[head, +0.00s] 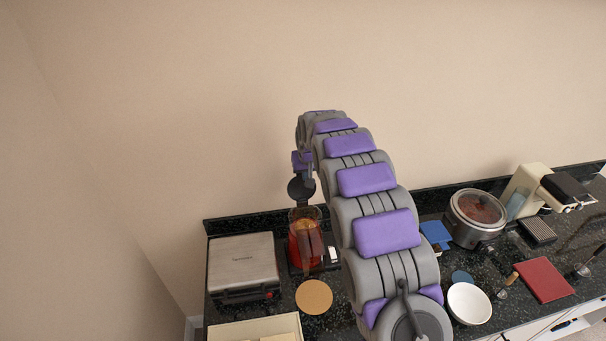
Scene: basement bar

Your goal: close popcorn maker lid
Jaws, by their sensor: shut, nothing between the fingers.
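The popcorn maker appears to be the red, see-through vessel (297,248) with a brown handle, standing on a dark base at the back left of the counter. A round black lid (299,188) stands raised above its top, tilted up and open. My arm arches up and over from the front. My gripper (307,175) is small in the view, just above and beside the lid, and is shut and empty. Whether it touches the lid I cannot tell. My arm hides the counter just right of the popcorn maker.
A grey press-type appliance (243,262) stands left of the popcorn maker. A round cork mat (314,297) lies in front. A pot cooker (476,217), white bowl (469,303) and red board (545,279) are at right. The wall (180,120) is close behind.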

